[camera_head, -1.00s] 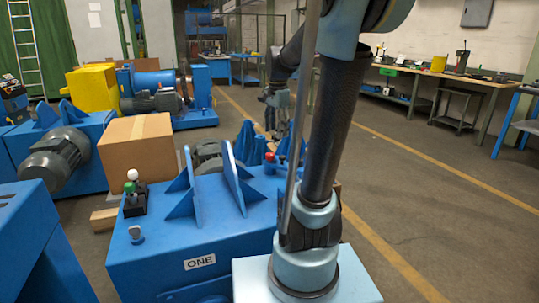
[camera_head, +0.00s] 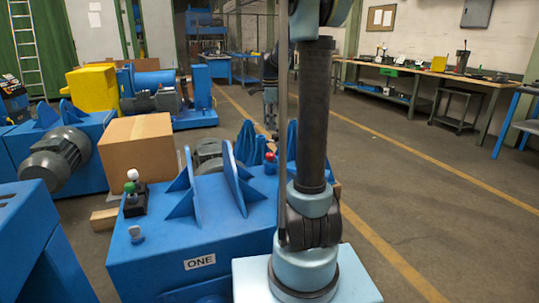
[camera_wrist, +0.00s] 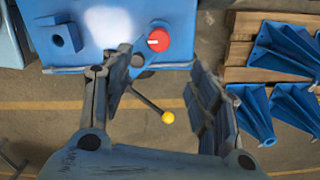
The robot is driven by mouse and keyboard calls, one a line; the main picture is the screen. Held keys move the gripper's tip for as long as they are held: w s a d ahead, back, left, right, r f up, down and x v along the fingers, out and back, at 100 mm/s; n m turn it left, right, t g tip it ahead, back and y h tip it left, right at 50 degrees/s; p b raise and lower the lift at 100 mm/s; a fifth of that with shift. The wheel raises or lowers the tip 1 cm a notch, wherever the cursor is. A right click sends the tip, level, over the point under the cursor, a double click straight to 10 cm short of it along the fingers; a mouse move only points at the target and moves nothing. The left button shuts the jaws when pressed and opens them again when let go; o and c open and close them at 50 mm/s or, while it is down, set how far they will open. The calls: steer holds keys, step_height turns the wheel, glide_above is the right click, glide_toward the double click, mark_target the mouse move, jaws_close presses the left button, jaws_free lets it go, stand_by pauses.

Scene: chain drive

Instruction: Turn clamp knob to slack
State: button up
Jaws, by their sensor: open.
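A red knob (camera_wrist: 158,39) with a white mark sits on the edge of a blue machine (camera_wrist: 180,55) in the wrist view. A small red knob (camera_head: 269,157) also shows on the blue machine marked ONE (camera_head: 230,235) in the head view. My gripper (camera_wrist: 160,62) is open, with its fingers to the left and right of the red knob in the picture. Nothing is between the fingers that they touch. A rod with a yellow ball end (camera_wrist: 167,117) shows between the fingers, lower in the picture. In the head view my gripper is small and partly hidden behind my arm.
Blue brackets (camera_wrist: 285,50) lie on a wooden pallet (camera_wrist: 240,50) at the right of the wrist view. Floor at right is clear.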

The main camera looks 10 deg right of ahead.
mark_target(270, 154)
step_height(270, 154, down, 15)
steer(key=shift+r, duration=0.15)
stand_by(0.4)
steer(key=c, duration=1.1)
